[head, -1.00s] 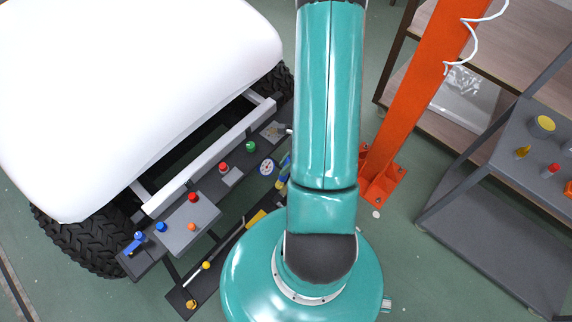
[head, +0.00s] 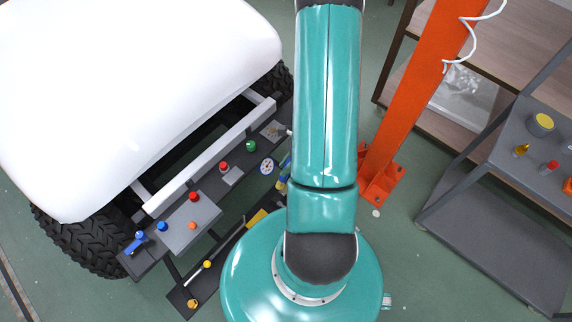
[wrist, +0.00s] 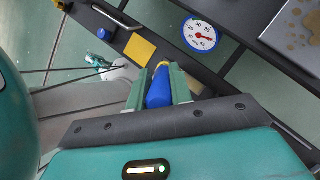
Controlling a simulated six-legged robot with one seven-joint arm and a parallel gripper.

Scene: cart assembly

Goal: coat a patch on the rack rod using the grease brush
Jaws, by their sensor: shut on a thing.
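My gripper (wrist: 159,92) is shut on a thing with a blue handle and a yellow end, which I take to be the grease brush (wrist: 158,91). The brush lies between the two teal fingers, and its far tip cannot be made out. In the head view my arm hides the gripper. A thin pale rod (head: 197,275) lies on the low dark rack at the lower left, by a yellow knob. A pale rod also shows at the top left of the wrist view (wrist: 117,18), apart from the brush. I cannot tell whether its surface is coated.
A blue-rimmed dial (head: 267,166) and a stained plate (head: 273,130) sit on the dark rack beside the white cart (head: 130,90). A yellow block (wrist: 140,50) is near the gripper. An orange post (head: 415,100) and grey shelf (head: 500,240) stand right.

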